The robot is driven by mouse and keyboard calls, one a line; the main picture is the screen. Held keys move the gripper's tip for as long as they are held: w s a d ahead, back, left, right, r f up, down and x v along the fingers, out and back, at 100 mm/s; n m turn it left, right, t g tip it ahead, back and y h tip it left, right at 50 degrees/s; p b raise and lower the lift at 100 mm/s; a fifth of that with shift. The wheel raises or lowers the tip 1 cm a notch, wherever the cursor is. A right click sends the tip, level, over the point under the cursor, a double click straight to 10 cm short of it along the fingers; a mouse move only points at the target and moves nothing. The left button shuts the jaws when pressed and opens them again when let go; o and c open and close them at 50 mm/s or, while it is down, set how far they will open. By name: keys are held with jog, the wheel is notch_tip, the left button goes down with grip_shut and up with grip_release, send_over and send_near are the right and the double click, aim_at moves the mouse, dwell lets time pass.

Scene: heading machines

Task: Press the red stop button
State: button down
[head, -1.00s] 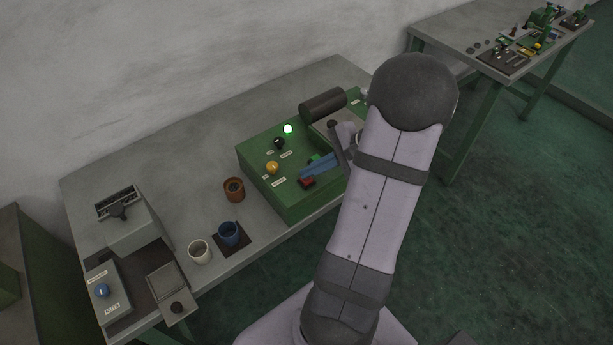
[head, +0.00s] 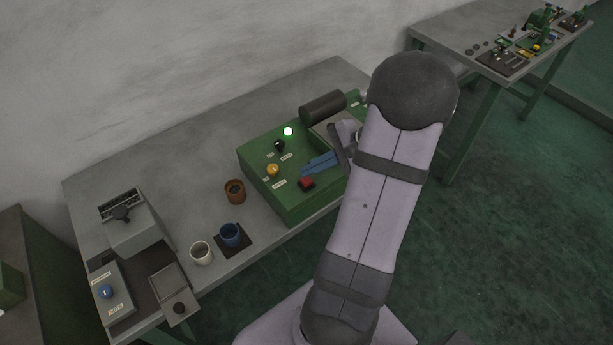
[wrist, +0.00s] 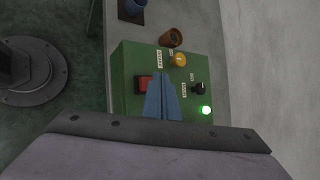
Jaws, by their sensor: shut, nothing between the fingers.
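The red stop button (head: 306,183) is on the front part of the green machine box (head: 297,206). It also shows in the wrist view (wrist: 144,83), just left of my fingers. My gripper (head: 306,169) has blue fingers, shut and empty. In the head view they show just behind the button, apart from it. In the wrist view the fingers (wrist: 161,76) lie over the box top beside the button. Their height above the box is hard to tell. My arm hides the right end of the box.
A dark roller (head: 323,106) is behind.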

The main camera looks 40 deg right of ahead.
aim_at(312, 180)
dwell(0.3)
jog(key=shift+r+p, duration=2.1)
jog(key=shift+r, duration=0.45)
jog(key=shift+d+f, duration=0.1)
